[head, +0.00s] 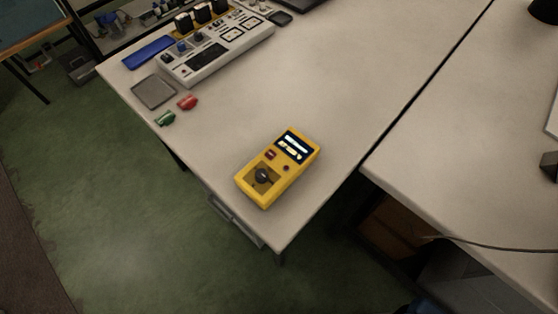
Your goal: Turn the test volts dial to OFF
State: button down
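A yellow handheld tester (293,157) lies face up near the front corner of the white table. It has a dark display at its upper right end and a small red button near its middle. A dark round dial (263,176) sits on a brownish panel at its lower left end. The dial's markings are too small to read, so its setting cannot be told. My gripper is not in view.
A large grey instrument panel (215,55) with knobs stands at the back left of the table (330,95). A blue item (149,53), grey tray (153,92), red clip (187,102) and green clip (165,118) lie nearby. A second table (450,140) is at the right, across a gap.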

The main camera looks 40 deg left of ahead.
aim_at(262, 176)
jog(key=k+l, duration=0.2)
jog(key=k, duration=0.15)
jog(key=k+u, duration=0.1)
jog(key=u, duration=1.5)
